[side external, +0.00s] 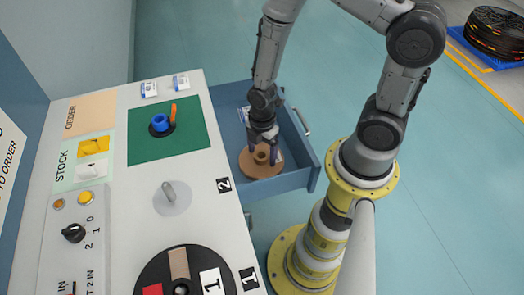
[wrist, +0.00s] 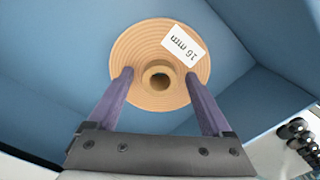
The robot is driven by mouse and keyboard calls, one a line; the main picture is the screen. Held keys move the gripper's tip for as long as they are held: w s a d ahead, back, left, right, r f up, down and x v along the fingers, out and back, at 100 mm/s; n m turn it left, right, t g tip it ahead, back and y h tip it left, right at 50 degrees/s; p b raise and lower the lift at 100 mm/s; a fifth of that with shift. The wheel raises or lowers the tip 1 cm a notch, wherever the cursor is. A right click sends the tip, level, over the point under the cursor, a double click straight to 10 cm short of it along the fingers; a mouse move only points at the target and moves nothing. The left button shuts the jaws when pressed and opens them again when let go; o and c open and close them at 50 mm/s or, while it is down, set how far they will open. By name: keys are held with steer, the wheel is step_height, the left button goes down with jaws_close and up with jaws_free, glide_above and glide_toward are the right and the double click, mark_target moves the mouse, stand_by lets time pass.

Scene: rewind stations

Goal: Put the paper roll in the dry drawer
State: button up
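The paper roll (side external: 250,169) is a tan disc with a raised hollow hub. It lies inside the open blue drawer (side external: 297,181), near the drawer's front end in the side view. In the wrist view the roll (wrist: 150,40) shows a white "16 mm" label on its face. My gripper (wrist: 158,74) is right over the roll, pointing down into the drawer. Its two purple fingers stand on either side of the hub with a gap at each side, so it looks open. The roll's underside is hidden.
White packets (side external: 243,114) lie in the drawer, partly behind my wrist. The grey bench (side external: 210,185) left of the drawer carries a green mat (side external: 185,145) with a blue spool (side external: 160,122), a grey spindle plate (side external: 172,197) and a black disc (side external: 150,275).

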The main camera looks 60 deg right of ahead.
steer(key=shift+r, duration=0.1)
step_height(320, 180, up, 24)
steer(key=s+m+t, duration=0.2)
steer(key=m+t, duration=0.1)
steer(key=m, duration=0.4)
steer(key=s+r+m+t, duration=0.2)
steer(key=s+r+m, duration=0.6)
steer(key=shift+r+m+t, duration=0.3)
steer(key=shift+r+m, duration=0.1)
